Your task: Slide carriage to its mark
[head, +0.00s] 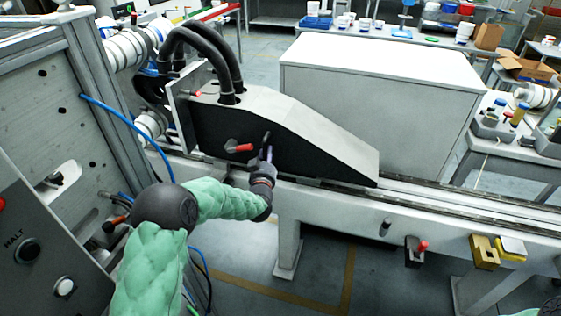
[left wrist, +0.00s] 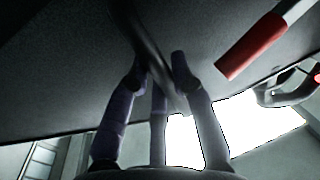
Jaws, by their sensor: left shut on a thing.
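The carriage (head: 285,140) is a wedge-shaped black body with a pale grey sloping top. It sits on the rail (head: 450,200) at the left part of the beam. My left gripper (head: 266,158) is at the carriage's near side, shut on a dark bar handle (head: 267,139). In the left wrist view the fingers (left wrist: 160,75) close around this slanting handle (left wrist: 150,45). A red-gripped lever (head: 240,148) is just left of the gripper; its red grip (left wrist: 250,48) also shows in the left wrist view. I cannot make out a clear mark on the rail. My right gripper is out of view.
The rail right of the carriage looks clear. A red-knobbed fitting (head: 415,252) and yellow blocks (head: 484,252) are on the beam's front. Black hoses (head: 205,50) rise from the carriage. A grey panel (head: 50,130) stands left; a white cabinet (head: 385,90) stands behind.

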